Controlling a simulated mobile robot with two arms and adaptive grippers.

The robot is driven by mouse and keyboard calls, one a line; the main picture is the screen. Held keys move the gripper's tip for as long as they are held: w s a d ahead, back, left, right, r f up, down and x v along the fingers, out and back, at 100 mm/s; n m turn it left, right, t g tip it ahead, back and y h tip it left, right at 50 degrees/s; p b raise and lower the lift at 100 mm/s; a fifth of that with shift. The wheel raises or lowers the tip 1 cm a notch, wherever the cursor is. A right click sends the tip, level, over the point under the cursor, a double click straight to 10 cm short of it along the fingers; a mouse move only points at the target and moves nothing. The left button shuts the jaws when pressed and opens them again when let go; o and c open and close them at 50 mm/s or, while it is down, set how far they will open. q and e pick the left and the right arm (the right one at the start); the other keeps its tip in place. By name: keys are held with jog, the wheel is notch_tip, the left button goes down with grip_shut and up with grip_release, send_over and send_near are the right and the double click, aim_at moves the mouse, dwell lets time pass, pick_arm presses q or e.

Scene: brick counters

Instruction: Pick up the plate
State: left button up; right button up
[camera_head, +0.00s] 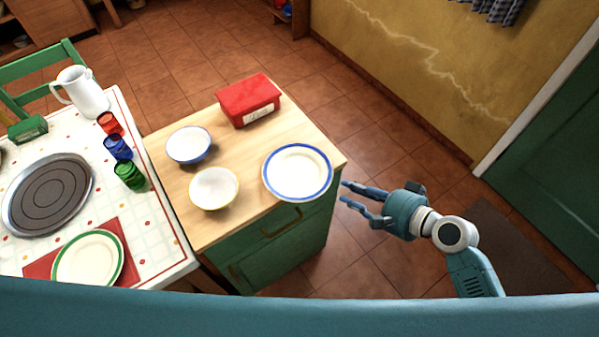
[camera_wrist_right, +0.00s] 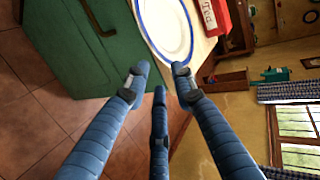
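A white plate with a blue rim (camera_head: 297,172) lies flat at the right front corner of a wooden-topped green cabinet (camera_head: 240,150). Its near edge is close to the counter edge. It also shows in the right wrist view (camera_wrist_right: 165,27), just beyond the fingertips. My right gripper (camera_head: 357,199) is open and empty, to the right of the plate and apart from it. Its spread fingers (camera_wrist_right: 155,75) point toward the plate and the counter edge. A second plate with a green rim (camera_head: 88,258) lies on a red mat on the left table. My left gripper is in neither view.
A blue-rimmed bowl (camera_head: 189,145), a yellowish bowl (camera_head: 214,188) and a red box (camera_head: 249,100) share the cabinet top. The left table holds a white pitcher (camera_head: 82,92), coloured cups (camera_head: 118,147) and a round tray (camera_head: 48,194). Floor to the right is open.

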aim_at(328, 184)
jog(key=a+p+x, duration=0.1)
jog(key=x, duration=0.6)
jog(key=shift+s+p, duration=0.2)
jog(key=shift+p, duration=0.15)
jog(key=shift+c, duration=0.5)
jog(key=shift+r, duration=0.1)
jog(key=c, duration=0.5)
grip_shut()
